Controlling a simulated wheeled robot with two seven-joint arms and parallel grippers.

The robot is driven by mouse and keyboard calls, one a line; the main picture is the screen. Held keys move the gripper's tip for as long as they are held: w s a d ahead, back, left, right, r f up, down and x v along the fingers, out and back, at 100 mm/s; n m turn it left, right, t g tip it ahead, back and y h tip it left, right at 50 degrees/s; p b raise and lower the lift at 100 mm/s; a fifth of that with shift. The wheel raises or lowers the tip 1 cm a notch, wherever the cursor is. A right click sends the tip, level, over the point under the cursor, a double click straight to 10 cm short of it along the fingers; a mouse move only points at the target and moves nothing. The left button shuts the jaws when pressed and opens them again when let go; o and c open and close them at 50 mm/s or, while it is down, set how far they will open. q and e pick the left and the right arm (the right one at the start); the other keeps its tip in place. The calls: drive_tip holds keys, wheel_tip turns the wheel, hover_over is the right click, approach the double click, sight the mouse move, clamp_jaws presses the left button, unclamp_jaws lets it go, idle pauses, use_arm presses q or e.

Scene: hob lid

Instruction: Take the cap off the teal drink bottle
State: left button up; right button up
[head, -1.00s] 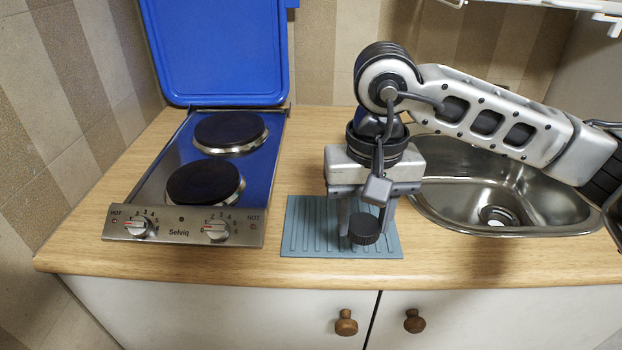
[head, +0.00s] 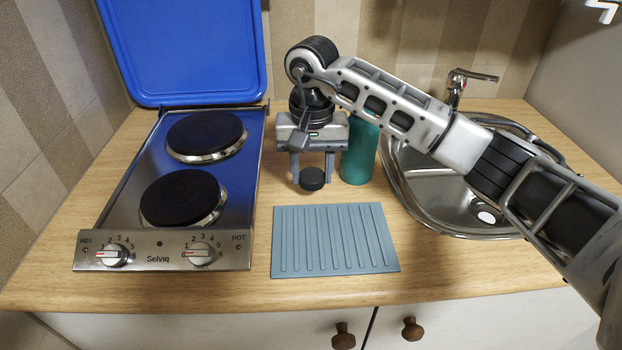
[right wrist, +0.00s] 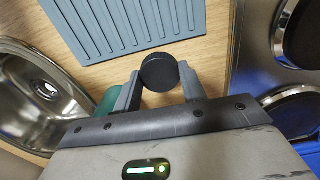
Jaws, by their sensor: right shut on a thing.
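The teal drink bottle (head: 358,158) stands upright on the wooden worktop behind the blue-grey mat. My arm hides its top; a bit of it shows in the right wrist view (right wrist: 104,105). My right gripper (head: 312,176) is just left of the bottle, pointing down. It is shut on a black round cap (head: 312,181), which is apart from the bottle. The cap also shows between the fingers in the right wrist view (right wrist: 160,73). I cannot tell whether the cap touches the worktop. My left gripper is not in view.
The ribbed mat (head: 335,240) lies empty in front. The two-plate hob (head: 222,256) with its raised blue lid (head: 180,50) is at the left. The sink (head: 430,200) and tap (head: 457,85) are at the right, partly behind my arm.

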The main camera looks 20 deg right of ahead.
sight(311, 196)
drive_tip(key=shift+w+f, duration=0.25)
drive_tip(key=shift+f, duration=0.05)
wheel_tip(311, 196, down, 3)
drive_tip(key=shift+w+p, duration=0.15)
drive_tip(key=shift+p, duration=0.5)
drive_tip(key=shift+f, duration=0.25)
drive_tip(key=shift+f+b, duration=0.25)
drive_tip(key=shift+b, duration=0.05)
drive_tip(key=o, duration=1.1)
drive_tip(key=shift+r, duration=0.1)
